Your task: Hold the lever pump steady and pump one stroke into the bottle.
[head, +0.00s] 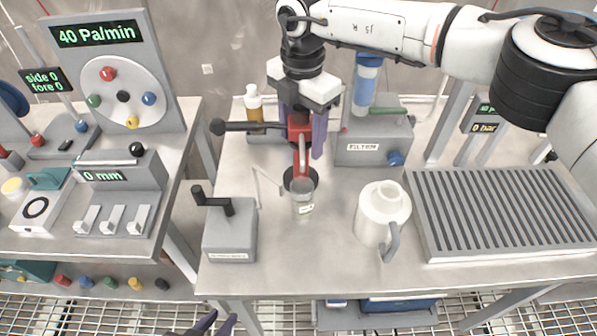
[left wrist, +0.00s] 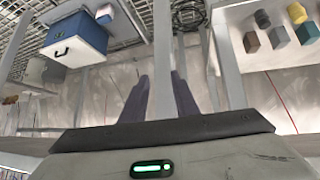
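The lever pump (head: 300,133) is red, with a long black lever reaching left to a knob and a dark round foot on the bench. My right gripper (head: 304,140) comes down over it from above, its purple fingers on either side of the red body; it looks shut on it, though the left finger is partly hidden. A clear bottle (head: 303,203) stands upright just in front of the pump. My left gripper (head: 213,323) shows only purple fingertips at the bottom edge, below the bench front. In the left wrist view its fingers (left wrist: 160,90) are apart, with nothing between them.
A grey box with a black crank (head: 228,235) stands left of the bottle. A white jug (head: 382,213) is to the right, then a slatted grey tray (head: 500,215). The filter unit (head: 375,148) and an amber bottle (head: 254,105) are behind. The bench's front strip is clear.

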